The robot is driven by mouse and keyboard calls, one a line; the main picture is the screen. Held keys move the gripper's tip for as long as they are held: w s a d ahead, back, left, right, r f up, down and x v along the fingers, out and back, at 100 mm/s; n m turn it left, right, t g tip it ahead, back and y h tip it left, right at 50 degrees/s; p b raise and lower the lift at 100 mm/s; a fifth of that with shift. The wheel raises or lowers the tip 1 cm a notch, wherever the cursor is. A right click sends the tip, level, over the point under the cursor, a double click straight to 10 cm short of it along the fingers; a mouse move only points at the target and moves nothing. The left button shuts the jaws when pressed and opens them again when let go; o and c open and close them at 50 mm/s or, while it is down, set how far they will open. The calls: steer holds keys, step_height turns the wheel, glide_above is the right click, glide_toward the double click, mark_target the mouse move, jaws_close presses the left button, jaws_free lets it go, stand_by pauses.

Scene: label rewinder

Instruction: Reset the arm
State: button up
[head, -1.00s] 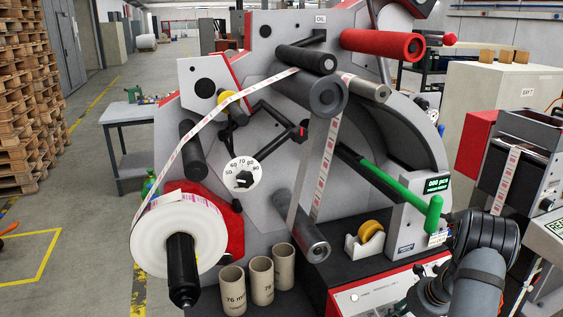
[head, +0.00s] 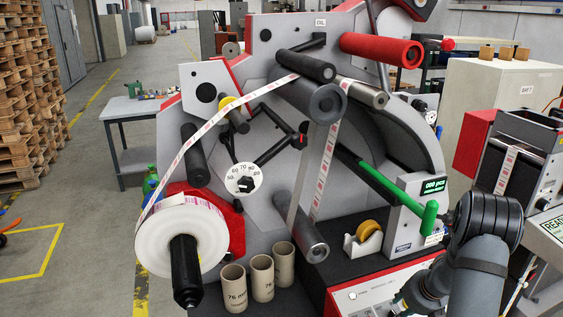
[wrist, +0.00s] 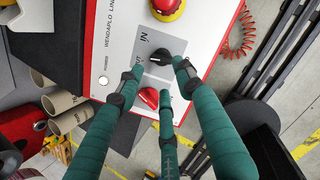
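My arm (head: 480,270) reaches in at the lower right of the head view, in front of the rewinder. In the wrist view my gripper (wrist: 155,80) has teal fingers spread apart, with nothing seen held between them. A black rotary knob (wrist: 160,57) on the white control panel shows just beyond the fingertips. A red knob (wrist: 149,98) lies between the fingers in the picture; I cannot tell whether any finger touches either knob. In the head view a long green lever (head: 392,186) slopes down right beside the counter display. A black jointed arm (head: 275,130) sits on the machine face.
A red emergency button (wrist: 166,6) on a yellow base is at the panel's top. A red coiled cable (wrist: 238,36) hangs beside the panel.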

steer(key=shift+p+v, duration=0.6)
steer(key=shift+v, duration=1.4)
